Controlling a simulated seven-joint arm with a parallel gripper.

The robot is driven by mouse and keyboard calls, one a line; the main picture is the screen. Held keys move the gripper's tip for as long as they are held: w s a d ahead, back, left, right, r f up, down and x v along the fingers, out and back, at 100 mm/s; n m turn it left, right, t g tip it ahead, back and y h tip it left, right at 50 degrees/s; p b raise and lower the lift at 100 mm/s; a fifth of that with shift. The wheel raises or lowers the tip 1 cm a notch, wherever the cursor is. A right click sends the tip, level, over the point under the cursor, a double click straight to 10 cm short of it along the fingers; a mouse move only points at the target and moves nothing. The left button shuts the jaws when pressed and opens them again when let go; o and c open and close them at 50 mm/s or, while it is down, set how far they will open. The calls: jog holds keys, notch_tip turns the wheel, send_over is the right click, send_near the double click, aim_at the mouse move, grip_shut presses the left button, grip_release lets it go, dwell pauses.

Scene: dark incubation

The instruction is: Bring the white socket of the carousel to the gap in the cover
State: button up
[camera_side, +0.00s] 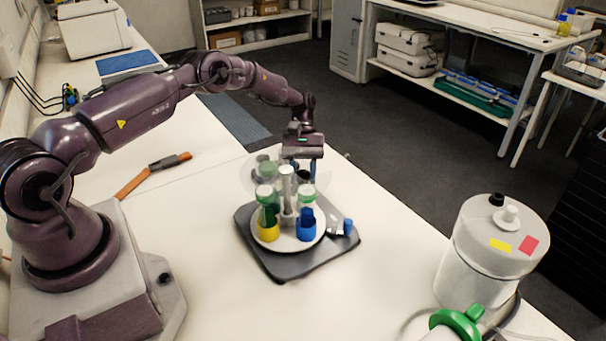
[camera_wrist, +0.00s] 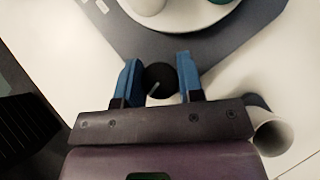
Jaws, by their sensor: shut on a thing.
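The carousel is a white disc (camera_side: 272,243) on a dark grey base plate (camera_side: 282,272). I cannot pick out the white socket for sure. My gripper (camera_side: 302,172) is behind the carousel, pointing down. In the wrist view its blue fingers (camera_wrist: 158,76) are shut on a black knob (camera_wrist: 160,79) beside the disc's edge (camera_wrist: 205,28).
A large white container (camera_side: 490,255) and a green-ringed item (camera_side: 458,322) stand at the front right. An orange-handled tool (camera_side: 150,174) lies on the left. The bench between is clear.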

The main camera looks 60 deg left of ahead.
jog(key=shift+m+g+y, duration=0.6)
jog(key=shift+m+g, duration=0.1)
jog(key=shift+m, duration=0.5)
jog(key=shift+w+m, duration=0.1)
jog(key=shift+m, duration=0.2)
jog(key=o, duration=0.9)
jog(key=shift+r, duration=0.1)
jog(key=shift+v, duration=1.35)
notch_tip(320, 180, up, 7)
jog(key=shift+r, duration=0.1)
